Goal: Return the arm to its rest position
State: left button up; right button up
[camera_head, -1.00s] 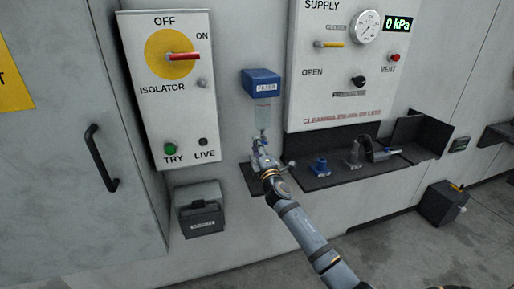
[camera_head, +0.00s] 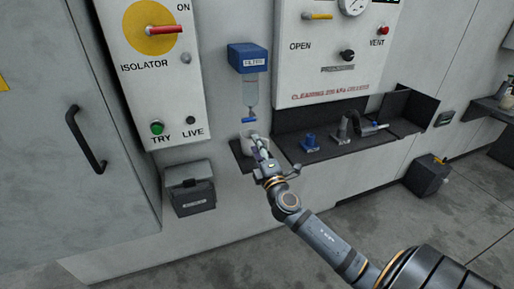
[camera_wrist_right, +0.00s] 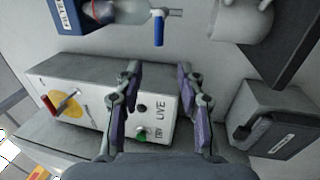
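My right gripper (camera_head: 262,160) is in front of the small dark shelf, below the filter. In the wrist view its two purple-padded fingers (camera_wrist_right: 158,95) stand apart with nothing between them. The filter (camera_head: 249,57) has a blue head and a clear bowl (camera_head: 250,92). A blue drain lever (camera_head: 249,120) is under the bowl; in the wrist view it hangs clear of the fingers (camera_wrist_right: 158,30). A pale cup (camera_head: 247,134) stands on the shelf behind the gripper, partly hidden by it. My left gripper is out of view.
The isolator panel (camera_head: 192,90) with its red handle (camera_head: 165,30) is on the left. The supply panel (camera_head: 325,75) is above a dark tray (camera_head: 320,155) with fittings. A grey box (camera_head: 190,188) hangs below the isolator. Floor at lower right is open.

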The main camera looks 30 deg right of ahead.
dwell(0.5)
jog(key=s+d+f+m+g, duration=0.1)
jog(key=d+f+m+g, duration=0.1)
jog(key=f, duration=0.8)
jog(key=d+f+m+g, duration=0.1)
jog(key=d+f+g, duration=0.15)
jog(key=f, duration=0.65)
jog(key=s+f+m+g, duration=0.25)
jog(key=s+f, duration=0.25)
jog(key=f, duration=0.5)
jog(key=s+f+m+g, duration=0.25)
jog(key=s+f, duration=0.25)
jog(key=f, duration=0.6)
jog(key=s+a+f+m+g+y+p, duration=0.1)
jog(key=s+a+f+m+g+y, duration=0.25)
jog(key=s+f, duration=1.2)
jog(key=s+a+f+m+g, duration=0.1)
jog(key=s+a+f, duration=0.1)
jog(key=s, duration=0.5)
jog(key=s+a+f+m+g, duration=0.1)
jog(key=s+a+f+g, duration=0.1)
jog(key=s, duration=0.4)
jog(key=s+a+f+m+g, duration=0.1)
jog(key=s+a+f+g, duration=0.1)
jog(key=s, duration=0.5)
jog(key=shift+s+a+f+m, duration=0.35)
jog(key=shift+a+f, duration=0.5)
jog(key=shift+a, duration=0.35)
